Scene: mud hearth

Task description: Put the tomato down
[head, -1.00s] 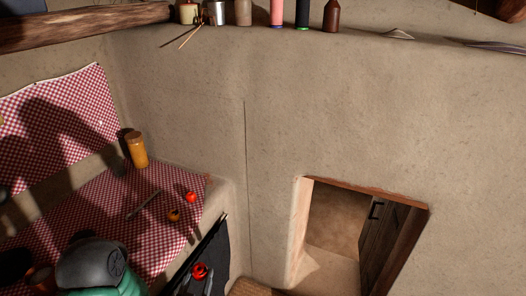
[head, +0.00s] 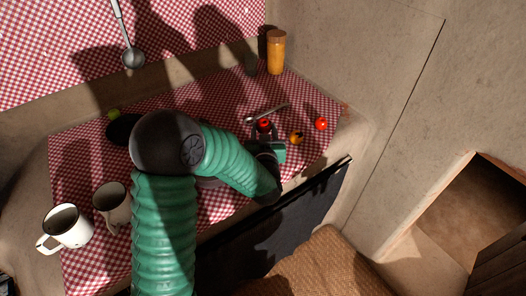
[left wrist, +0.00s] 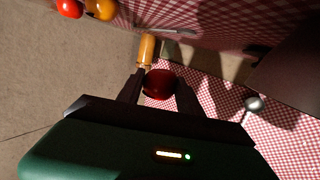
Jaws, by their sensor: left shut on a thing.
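The red tomato (head: 264,124) is between the fingers of my left gripper (head: 265,130). In the left wrist view the tomato (left wrist: 159,84) sits between the two dark fingertips of the left gripper (left wrist: 159,88), which are shut on it. The gripper is over the red-and-white checked cloth (head: 225,115) on the counter. Whether the tomato touches the cloth cannot be told. Another red tomato (head: 321,123) and an orange-yellow one (head: 296,137) lie to its right on the cloth. My right gripper is not in view.
A metal utensil (head: 268,112) lies just behind the held tomato. An orange jar (head: 276,52) stands at the back corner. Two enamel mugs (head: 66,228) (head: 112,203) stand at the left. A ladle (head: 132,57) hangs on the wall. A dark panel (head: 270,235) is below the counter's front edge.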

